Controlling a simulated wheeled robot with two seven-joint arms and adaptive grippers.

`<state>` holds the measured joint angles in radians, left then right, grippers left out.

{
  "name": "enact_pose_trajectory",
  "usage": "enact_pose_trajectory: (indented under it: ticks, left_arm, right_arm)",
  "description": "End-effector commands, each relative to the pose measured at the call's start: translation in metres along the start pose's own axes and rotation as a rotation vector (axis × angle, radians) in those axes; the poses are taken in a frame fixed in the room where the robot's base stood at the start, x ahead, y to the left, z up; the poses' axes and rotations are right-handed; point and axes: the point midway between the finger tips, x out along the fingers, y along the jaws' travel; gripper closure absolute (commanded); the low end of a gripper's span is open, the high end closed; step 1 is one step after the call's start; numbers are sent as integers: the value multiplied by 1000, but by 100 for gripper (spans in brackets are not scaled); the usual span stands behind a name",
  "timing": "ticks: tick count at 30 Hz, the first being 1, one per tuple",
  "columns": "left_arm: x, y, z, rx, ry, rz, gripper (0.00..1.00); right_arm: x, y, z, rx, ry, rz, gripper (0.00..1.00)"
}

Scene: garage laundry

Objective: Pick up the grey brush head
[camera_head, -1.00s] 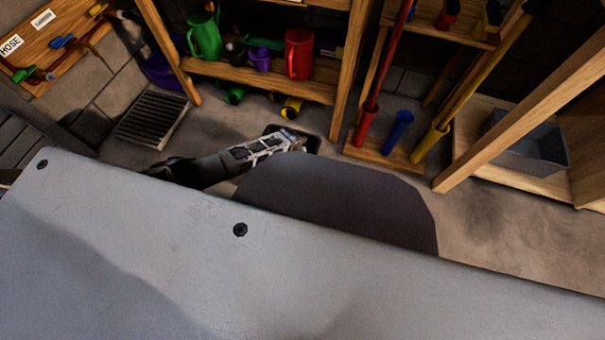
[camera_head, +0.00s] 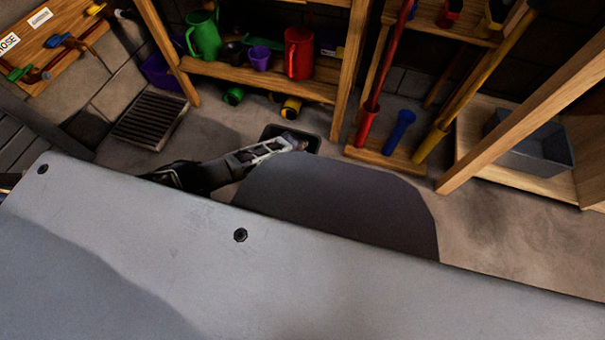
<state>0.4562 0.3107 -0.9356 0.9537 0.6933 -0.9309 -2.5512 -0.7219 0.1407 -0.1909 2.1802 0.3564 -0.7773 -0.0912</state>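I cannot make out a grey brush head in the head view. My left gripper (camera_head: 292,143) reaches in from the left, low over the floor beyond my grey body panel. Its tip is at a small dark bin or tray (camera_head: 313,140) on the floor, partly hidden behind it. What is inside that tray, and whether the fingers are open or hold anything, is too small and dark to tell. My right gripper is not in view.
A wooden shelf (camera_head: 262,83) holds a green watering can (camera_head: 204,36) and red jug (camera_head: 299,52). A rack (camera_head: 385,156) holds coloured long handles. A grey bin (camera_head: 537,150) sits on the right shelf. A floor drain (camera_head: 150,120) lies left.

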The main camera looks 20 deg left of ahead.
Motion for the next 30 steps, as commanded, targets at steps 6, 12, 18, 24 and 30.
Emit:
enact_pose_trajectory:
  ticks: [6, 12, 18, 24, 30]
  left_arm:
    - [0, 0, 0, 0, 0, 0, 71]
    - [0, 0, 0, 0, 0, 0, 96]
    - [0, 0, 0, 0, 0, 0, 100]
    - [-2, 0, 0, 0, 0, -1, 100]
    - [-10, -2, 1, 0, -1, 0, 100]
  right_arm:
    - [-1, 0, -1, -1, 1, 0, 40]
    - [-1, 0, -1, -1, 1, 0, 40]
    - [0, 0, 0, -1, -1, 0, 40]
    - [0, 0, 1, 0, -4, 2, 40]
    - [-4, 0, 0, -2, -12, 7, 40]
